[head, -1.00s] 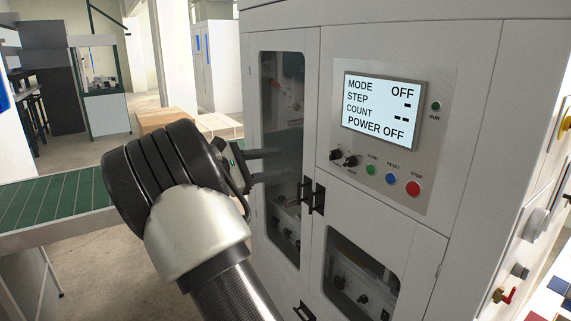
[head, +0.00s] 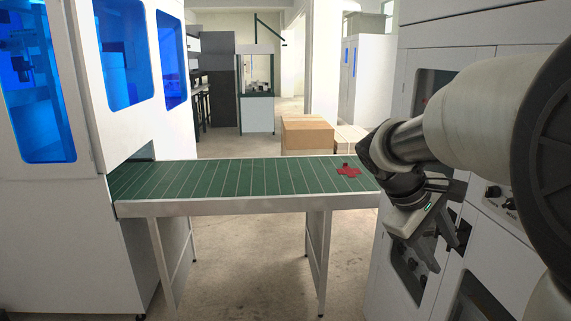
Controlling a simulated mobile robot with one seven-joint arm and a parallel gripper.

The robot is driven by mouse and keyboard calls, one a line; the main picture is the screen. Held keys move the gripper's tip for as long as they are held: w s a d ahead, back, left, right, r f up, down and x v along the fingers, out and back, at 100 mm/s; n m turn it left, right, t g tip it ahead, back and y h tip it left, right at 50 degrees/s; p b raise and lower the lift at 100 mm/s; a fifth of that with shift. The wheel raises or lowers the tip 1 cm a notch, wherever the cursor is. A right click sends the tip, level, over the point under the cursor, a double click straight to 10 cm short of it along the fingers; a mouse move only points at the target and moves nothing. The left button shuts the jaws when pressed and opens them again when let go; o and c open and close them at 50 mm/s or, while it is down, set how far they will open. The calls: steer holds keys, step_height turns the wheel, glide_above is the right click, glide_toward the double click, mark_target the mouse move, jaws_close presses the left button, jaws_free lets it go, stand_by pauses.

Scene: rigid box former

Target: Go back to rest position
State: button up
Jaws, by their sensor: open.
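My gripper (head: 447,249) is at the right of the head view, at the end of my folded arm. It points down and to the right, with its two dark fingers apart and nothing seen between them. It is in front of the white machine cabinet (head: 488,251), close to its glazed door. I cannot tell whether it touches the cabinet. The cabinet's screen and most of its buttons are out of view or hidden behind my arm.
A green conveyor (head: 235,178) on white legs runs from the white machine with blue windows (head: 50,230) toward the cabinet. A red cross-shaped piece (head: 348,171) lies near its right end. A cardboard box (head: 307,133) is behind. Floor under the conveyor is clear.

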steer(key=s+a+f+m+t+y, duration=0.1)
steer(key=s+a+m+t+y, duration=0.3)
steer(key=s+a, duration=1.1)
steer(key=m+y, duration=0.1)
steer(key=y, duration=0.1)
steer(key=shift+s+a+m+y, duration=0.2)
steer(key=shift+a+m+y, duration=0.2)
